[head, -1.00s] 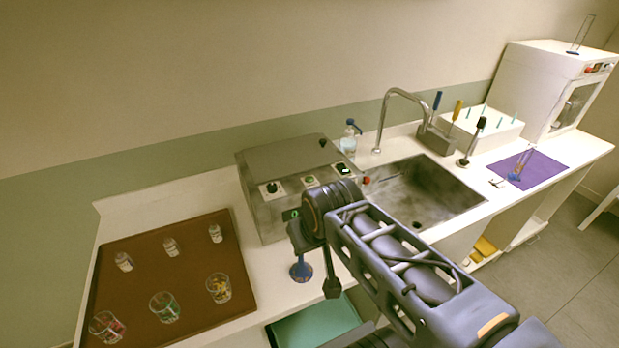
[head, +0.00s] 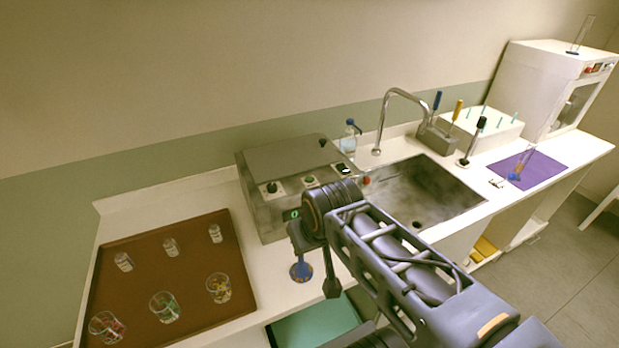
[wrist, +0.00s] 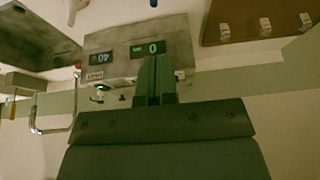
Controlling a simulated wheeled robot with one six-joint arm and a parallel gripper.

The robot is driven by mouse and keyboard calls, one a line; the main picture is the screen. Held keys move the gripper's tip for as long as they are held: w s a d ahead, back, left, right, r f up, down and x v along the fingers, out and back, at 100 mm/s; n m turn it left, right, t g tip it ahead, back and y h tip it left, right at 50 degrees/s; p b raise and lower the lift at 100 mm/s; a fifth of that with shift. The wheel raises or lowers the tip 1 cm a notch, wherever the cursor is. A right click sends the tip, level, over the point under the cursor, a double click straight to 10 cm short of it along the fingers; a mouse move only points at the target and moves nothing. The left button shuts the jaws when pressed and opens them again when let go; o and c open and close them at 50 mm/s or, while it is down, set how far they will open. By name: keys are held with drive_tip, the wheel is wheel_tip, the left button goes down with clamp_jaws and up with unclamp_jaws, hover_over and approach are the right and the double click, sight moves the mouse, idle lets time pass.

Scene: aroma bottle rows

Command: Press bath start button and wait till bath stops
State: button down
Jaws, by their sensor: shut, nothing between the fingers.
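The grey bath (head: 262,212) stands on the counter left of the sink. Contact with the button cannot be told. In the head view my arm hides the fingertips.
A brown tray (head: 165,250) with vials and glasses is at left. A blue-based flask (head: 301,270) stands in front of the bath. The sink (head: 440,190) with its tap (head: 385,110), a bottle (head: 349,138), a purple mat (head: 545,165) and a white oven (head: 535,85) are at right.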

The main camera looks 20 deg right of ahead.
idle(0.4)
drive_tip(key=w+d+m+y+b, duration=0.1)
drive_tip(key=w+d, duration=0.3)
drive_tip(key=w, duration=0.4)
drive_tip(key=w+d+m+y+b, duration=0.1)
drive_tip(key=w+d, duration=0.4)
drive_tip(key=w, duration=0.3)
drive_tip(key=w+d+m+t+y+b, duration=0.1)
drive_tip(key=w+d, duration=0.3)
drive_tip(key=w, duration=0.4)
drive_tip(key=shift+d+f+m+y, duration=0.2)
drive_tip(key=shift+m+y, duration=0.3)
drive_tip(key=shift+y, duration=0.1)
drive_tip(key=w+r+n+t+y, duration=0.1)
drive_tip(key=w+r+n, duration=0.1)
drive_tip(key=r, duration=0.3)
drive_tip(key=shift+w+a+t, duration=0.3)
drive_tip(key=shift+w+a, duration=0.15)
drive_tip(key=shift+w, duration=0.05)
drive_tip(key=shift+r, duration=0.1)
drive_tip(key=shift+b, duration=0.3)
